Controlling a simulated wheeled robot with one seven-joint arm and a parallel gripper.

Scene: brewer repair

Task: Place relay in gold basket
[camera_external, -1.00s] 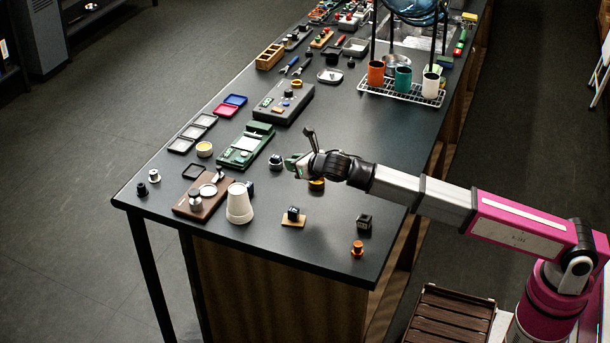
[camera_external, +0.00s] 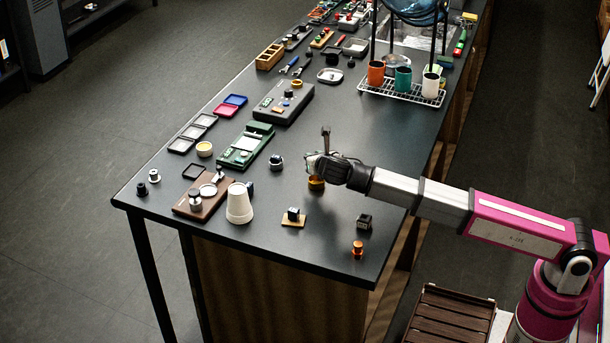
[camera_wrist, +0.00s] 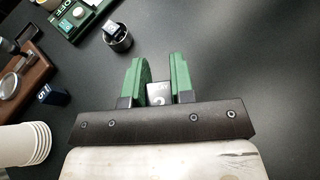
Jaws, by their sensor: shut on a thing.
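A small round gold basket (camera_external: 316,184) stands on the counter just below and slightly right of the fingers, partly behind my wrist. The basket does not show in the wrist view.
White stacked cups (camera_external: 239,204) and a brown board (camera_external: 195,207) are further left. Small blocks sit near the front edge.

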